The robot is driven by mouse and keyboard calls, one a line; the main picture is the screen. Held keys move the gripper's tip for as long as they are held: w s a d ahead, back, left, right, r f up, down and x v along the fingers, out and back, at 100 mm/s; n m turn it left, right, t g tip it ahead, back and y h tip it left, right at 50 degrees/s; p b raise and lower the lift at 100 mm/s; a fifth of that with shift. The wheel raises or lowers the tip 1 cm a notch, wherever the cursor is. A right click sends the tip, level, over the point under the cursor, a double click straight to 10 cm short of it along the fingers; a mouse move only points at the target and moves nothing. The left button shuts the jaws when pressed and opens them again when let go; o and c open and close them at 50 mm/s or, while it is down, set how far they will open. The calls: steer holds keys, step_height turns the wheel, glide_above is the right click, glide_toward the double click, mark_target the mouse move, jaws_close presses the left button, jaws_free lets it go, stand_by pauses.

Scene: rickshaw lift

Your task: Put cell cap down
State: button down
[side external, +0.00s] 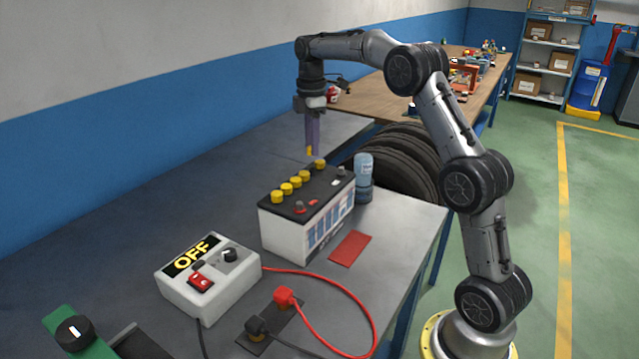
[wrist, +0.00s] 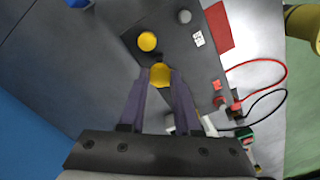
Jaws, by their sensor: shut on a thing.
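My gripper (side external: 310,148) points down above the battery's far end and is shut on a yellow cell cap (side external: 309,153). In the wrist view, the held cap (wrist: 160,74) sits between the purple fingertips (wrist: 160,85). The cap is apart from the battery top in the side view. The white battery (side external: 290,235) has a black top with several yellow caps (side external: 287,189) in a row along its back edge. A wider gap shows before the farthest cap (side external: 320,164). That gap's surface is not clear. One seated cap (wrist: 147,41) shows in the wrist view; the fingers hide others.
A blue bottle (side external: 363,172) stands close to the battery's right end. A red cloth (side external: 350,248) lies in front. A white switch box (side external: 207,278) marked OFF stands at the front left, with red and black clamps (side external: 285,295). The bench behind the battery is clear.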

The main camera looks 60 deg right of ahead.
steer(key=s+a+f+n, duration=0.15)
steer(key=s+a, duration=0.25)
steer(key=s, duration=0.5)
steer(key=s+a+f+n, duration=0.1)
steer(key=s+a+f, duration=0.2)
steer(key=s, duration=0.6)
steer(key=s+a+f+n, duration=0.2)
steer(key=s+a, duration=0.2)
steer(key=s, duration=0.5)
glide_above(351, 247)
steer(key=shift+m, duration=0.25)
steer(key=f, duration=0.9)
steer(key=shift+s+a, duration=0.15)
steer(key=shift+s, duration=0.1)
steer(key=shift+w+f, duration=0.2)
steer(key=shift+f, duration=1.65)
steer(key=shift+f, duration=0.15)
steer(key=c, duration=0.6)
jaws_free()
